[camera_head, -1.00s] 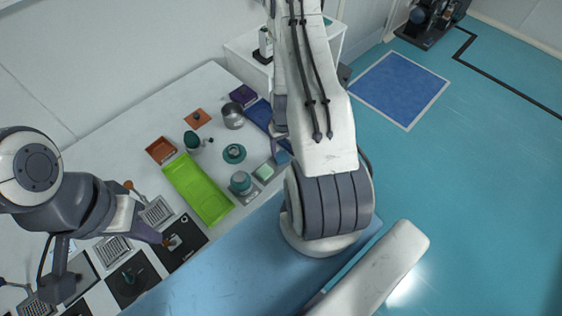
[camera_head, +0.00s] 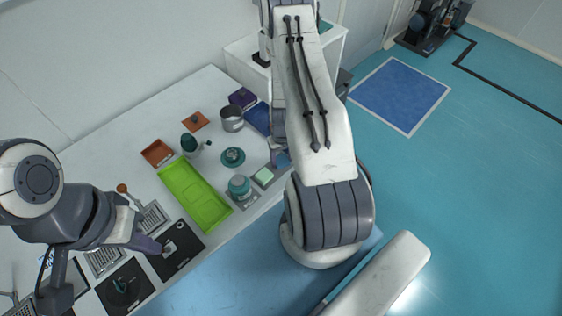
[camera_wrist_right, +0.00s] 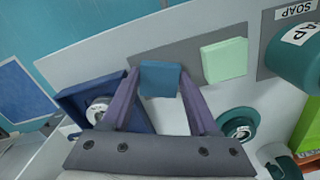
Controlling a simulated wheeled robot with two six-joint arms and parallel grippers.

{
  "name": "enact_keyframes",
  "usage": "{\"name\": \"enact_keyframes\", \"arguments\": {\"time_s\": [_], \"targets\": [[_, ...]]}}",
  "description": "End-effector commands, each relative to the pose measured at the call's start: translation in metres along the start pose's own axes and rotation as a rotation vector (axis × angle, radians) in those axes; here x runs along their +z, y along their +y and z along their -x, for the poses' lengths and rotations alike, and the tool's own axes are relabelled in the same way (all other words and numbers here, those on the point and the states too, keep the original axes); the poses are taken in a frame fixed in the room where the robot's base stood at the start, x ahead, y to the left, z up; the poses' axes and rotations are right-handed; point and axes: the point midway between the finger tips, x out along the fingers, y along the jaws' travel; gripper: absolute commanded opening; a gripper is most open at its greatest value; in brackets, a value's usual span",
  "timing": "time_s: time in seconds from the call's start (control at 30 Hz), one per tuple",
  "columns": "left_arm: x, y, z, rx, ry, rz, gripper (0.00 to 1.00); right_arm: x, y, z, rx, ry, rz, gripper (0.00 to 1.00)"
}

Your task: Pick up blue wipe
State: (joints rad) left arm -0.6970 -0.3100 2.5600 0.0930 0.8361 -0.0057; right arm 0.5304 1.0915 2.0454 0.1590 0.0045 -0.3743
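The blue wipe (camera_wrist_right: 160,78) is a small flat blue square on a grey tray in the right wrist view. In the head view the blue wipe (camera_head: 283,160) shows beside my right arm. My right gripper (camera_wrist_right: 160,86) is open, with its purple fingers on either side of the wipe. I cannot tell whether the fingers touch it. In the head view the right gripper is mostly hidden by my arm. My left gripper (camera_head: 148,244) is over the dark plates at the lower left, far from the wipe; its opening is unclear.
A pale green wipe (camera_wrist_right: 224,60) lies beside the blue one on the grey tray. A teal soap container (camera_wrist_right: 297,60) stands further right. A dark blue bin (camera_wrist_right: 75,100) is left of the fingers. A bright green tray (camera_head: 194,194) lies on the table.

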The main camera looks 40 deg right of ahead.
Motion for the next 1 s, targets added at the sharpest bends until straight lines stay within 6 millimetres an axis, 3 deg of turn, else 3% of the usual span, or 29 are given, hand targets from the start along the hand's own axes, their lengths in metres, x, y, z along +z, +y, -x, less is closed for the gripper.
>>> {"name": "enact_keyframes", "arguments": {"time_s": [0.07,0.1,0.43,0.87,0.9,1.0], "targets": [[0.000,0.000,0.000,0.000,0.000,0.000,0.00,0.000,0.000,0.000,0.000,0.000,0.000,0.10],[0.000,0.000,0.000,0.000,0.000,0.000,0.00,0.000,0.000,0.000,0.000,0.000,0.000,0.01],[0.000,0.000,0.006,0.000,0.000,-0.001,0.00,0.000,0.000,0.006,0.000,0.000,0.000,0.01],[-0.003,0.003,0.048,0.000,0.000,-0.001,0.00,0.000,0.000,0.048,0.000,0.000,0.000,0.01],[-0.002,0.003,0.034,0.000,0.001,-0.001,0.00,0.004,0.006,0.042,0.001,0.001,-0.005,0.01],[-0.001,0.002,0.022,0.000,-0.001,-0.002,0.00,0.016,0.018,0.050,0.001,0.002,-0.005,0.01]]}}
